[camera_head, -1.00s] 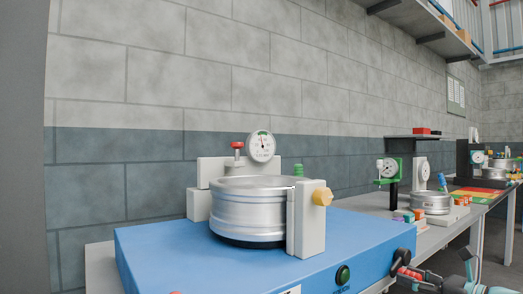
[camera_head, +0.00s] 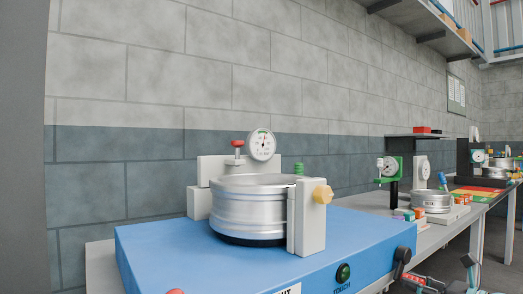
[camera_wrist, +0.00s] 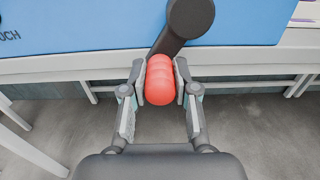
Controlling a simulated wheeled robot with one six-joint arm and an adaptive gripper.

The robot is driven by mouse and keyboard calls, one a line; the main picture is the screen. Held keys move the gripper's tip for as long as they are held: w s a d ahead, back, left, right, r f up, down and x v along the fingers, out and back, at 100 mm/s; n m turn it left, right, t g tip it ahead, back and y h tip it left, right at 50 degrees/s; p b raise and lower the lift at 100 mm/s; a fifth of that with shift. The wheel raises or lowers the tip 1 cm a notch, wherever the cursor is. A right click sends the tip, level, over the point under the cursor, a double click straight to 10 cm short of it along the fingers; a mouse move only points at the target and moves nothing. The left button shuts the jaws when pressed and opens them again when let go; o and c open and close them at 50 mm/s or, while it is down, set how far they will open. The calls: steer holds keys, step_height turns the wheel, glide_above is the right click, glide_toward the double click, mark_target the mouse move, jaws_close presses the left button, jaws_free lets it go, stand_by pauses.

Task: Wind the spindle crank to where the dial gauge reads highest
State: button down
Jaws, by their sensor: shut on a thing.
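The spindle crank is a dark arm (camera_wrist: 183,32) with a ribbed red handle (camera_wrist: 160,80), on the right end of the blue housing (camera_head: 200,265). In the wrist view my gripper (camera_wrist: 160,76) is shut on the red handle, one finger on each side. In the head view the crank arm (camera_head: 402,260) points down, and my gripper shows only partly at the bottom edge. The dial gauge (camera_head: 262,144) stands behind the silver wheel (camera_head: 250,210). Its needle points roughly upward, near a green band at the top; the exact reading is too small to tell.
A pale block with a yellow knob (camera_head: 322,194) stands at the wheel's right. A green button (camera_head: 343,273) is on the housing front. More gauges and a second wheel (camera_head: 432,200) stand along the bench. Open floor lies below the crank in the wrist view.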

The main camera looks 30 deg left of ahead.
stand_by(0.3)
steer(key=shift+w+d+f+p, duration=0.1)
steer(key=shift+w+d+p, duration=0.15)
steer(key=shift+w, duration=0.25)
steer(key=shift+w+d+f+p, duration=0.15)
steer(key=shift+w+p, duration=0.15)
steer(key=shift+w, duration=0.2)
steer(key=shift+w+d+f+p, duration=0.1)
steer(key=shift+w+d+p, duration=0.15)
steer(key=shift+w, duration=0.25)
steer(key=shift+w+d+r+p, duration=0.25)
steer(key=shift+w+r+p, duration=0.05)
steer(key=shift+w+p, duration=0.4)
steer(key=shift+w+d+r+p, duration=0.25)
steer(key=shift+w+p, duration=0.3)
steer(key=shift+w, duration=0.2)
